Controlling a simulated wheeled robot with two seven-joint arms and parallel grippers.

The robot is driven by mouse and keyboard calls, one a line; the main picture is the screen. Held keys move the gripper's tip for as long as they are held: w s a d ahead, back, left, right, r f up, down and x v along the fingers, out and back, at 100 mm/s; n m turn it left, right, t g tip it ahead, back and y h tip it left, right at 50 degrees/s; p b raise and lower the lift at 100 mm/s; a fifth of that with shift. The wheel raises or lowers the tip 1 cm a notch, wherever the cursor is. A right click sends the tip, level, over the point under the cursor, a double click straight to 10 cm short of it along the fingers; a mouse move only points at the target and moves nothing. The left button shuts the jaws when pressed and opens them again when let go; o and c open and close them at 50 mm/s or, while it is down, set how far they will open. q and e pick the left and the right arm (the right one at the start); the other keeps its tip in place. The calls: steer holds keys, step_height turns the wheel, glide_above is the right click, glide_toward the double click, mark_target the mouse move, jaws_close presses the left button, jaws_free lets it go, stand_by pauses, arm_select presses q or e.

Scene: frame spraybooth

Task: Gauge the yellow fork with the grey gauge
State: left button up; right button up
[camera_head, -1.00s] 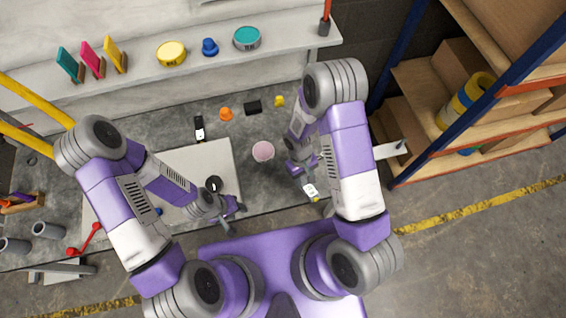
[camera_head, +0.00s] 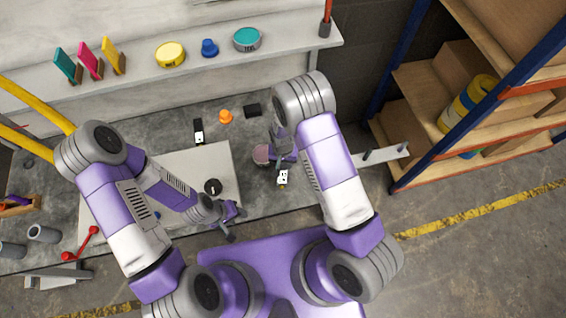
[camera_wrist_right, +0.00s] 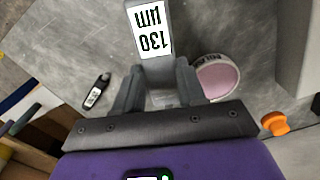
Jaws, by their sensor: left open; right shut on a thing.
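The grey gauge (camera_wrist_right: 154,68) is between the fingers of my right gripper (camera_wrist_right: 160,95). Its white label reads 130 µm in the right wrist view. In the head view the gauge (camera_head: 283,177) shows as a small white-faced thing under my right gripper (camera_head: 281,158), over the right part of the grey worktop. The yellow fork (camera_head: 35,115) appears as two yellow tubes at the far left edge, partly cut off and well apart from the gauge. My left gripper (camera_head: 232,222) is open and empty near the worktop's front edge.
A pink-topped tin (camera_head: 261,155) stands beside my right gripper. An orange knob (camera_head: 226,116), a black block (camera_head: 252,110) and a black device (camera_head: 198,131) are on the worktop. A pale board (camera_head: 190,165) lies left of centre. A shelf unit (camera_head: 470,110) stands right.

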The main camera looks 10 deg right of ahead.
mark_target(283, 169)
steer(key=shift+f+b, duration=2.05)
steer(key=shift+f, duration=0.6)
steer(key=o, duration=1.2)
steer(key=shift+o, duration=0.2)
step_height(283, 169, up, 8)
steer(key=shift+f+p, duration=0.2)
steer(key=shift+p, duration=1.05)
